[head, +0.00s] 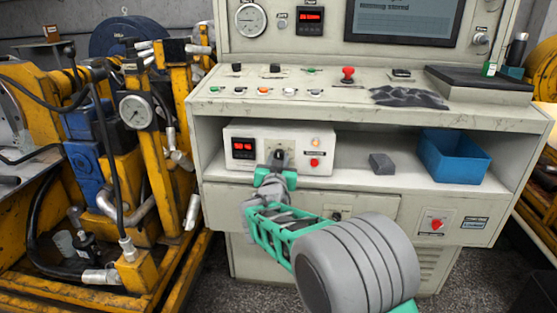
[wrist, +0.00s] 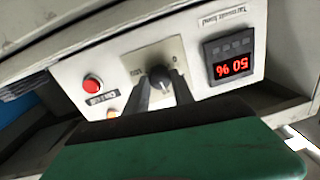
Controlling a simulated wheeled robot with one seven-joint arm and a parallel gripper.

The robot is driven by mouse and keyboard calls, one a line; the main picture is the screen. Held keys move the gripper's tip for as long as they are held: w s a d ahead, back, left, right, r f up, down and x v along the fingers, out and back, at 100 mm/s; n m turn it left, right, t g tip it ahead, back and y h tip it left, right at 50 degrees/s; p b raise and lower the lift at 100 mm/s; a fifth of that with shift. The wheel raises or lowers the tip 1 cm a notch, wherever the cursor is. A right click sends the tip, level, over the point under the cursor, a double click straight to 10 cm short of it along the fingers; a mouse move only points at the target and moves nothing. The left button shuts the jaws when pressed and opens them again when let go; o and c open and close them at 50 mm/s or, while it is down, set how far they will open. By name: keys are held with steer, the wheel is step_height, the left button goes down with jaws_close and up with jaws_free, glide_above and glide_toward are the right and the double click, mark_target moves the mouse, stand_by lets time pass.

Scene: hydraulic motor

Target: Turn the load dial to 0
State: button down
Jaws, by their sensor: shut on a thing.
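The load dial (wrist: 160,77) is a dark round knob on a pale square plate on the front of a white control box (head: 300,133). In the wrist view, which is roughly upside down, my gripper (wrist: 162,88) has one dark finger on each side of the knob and is shut on it. In the head view my gripper (head: 277,160) reaches the box front and largely hides the dial. The box's display (wrist: 234,60) shows red digits, seemingly 50 %, though the tilted view makes them hard to read surely. The dial's pointer and scale are not clear.
The box stands on a shelf under the console's top (head: 350,95). A red button (head: 314,162) and a lit orange lamp (head: 316,143) sit right of the dial. A grey block (head: 382,163) and a blue bin (head: 453,157) stand farther right. Yellow machinery (head: 150,110) is left.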

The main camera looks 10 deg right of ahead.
steer(key=shift+n, duration=0.4)
steer(key=n+p, duration=0.2)
steer(key=n, duration=0.2)
steer(key=shift+r+n, duration=0.15)
steer(key=shift+n, duration=0.15)
steer(key=n+p, duration=0.1)
steer(key=n, duration=0.2)
steer(key=n+p, duration=0.2)
steer(key=n, duration=0.1)
steer(key=shift+a+g+h, duration=0.15)
steer(key=shift+g+h, duration=0.15)
steer(key=n+p, duration=0.4)
steer(key=n, duration=0.1)
steer(key=n+p, duration=0.3)
steer(key=n, duration=0.2)
steer(key=shift+n+p, duration=0.3)
steer(key=shift+f+h, duration=0.2)
steer(key=shift+h, duration=0.1)
steer(key=c, duration=1.1)
jaws_free()
